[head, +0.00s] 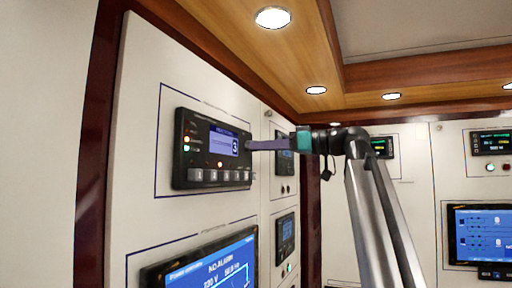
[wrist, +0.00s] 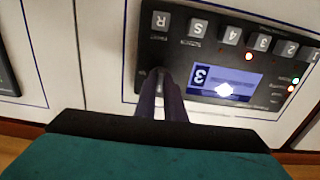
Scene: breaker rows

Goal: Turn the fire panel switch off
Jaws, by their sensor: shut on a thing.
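The fire panel (head: 190,152) is a black unit with a small blue display and a row of grey buttons, mounted on the white wall at left. It shows upside down in the wrist view (wrist: 280,95). My gripper (head: 250,146) reaches it from the right, its dark fingers at the panel's right end. In the wrist view the closed fingers (wrist: 168,80) meet the panel between the display and its left end, below the R button (wrist: 160,20). They are shut on the switch there, which they hide, so its position cannot be told.
A larger blue screen (head: 215,270) sits below the panel. More small units (head: 285,238) line the wall to the right. Another wall with screens (head: 480,235) stands at the far right. A wooden ceiling trim (head: 225,35) runs above. Open room lies right of the panel.

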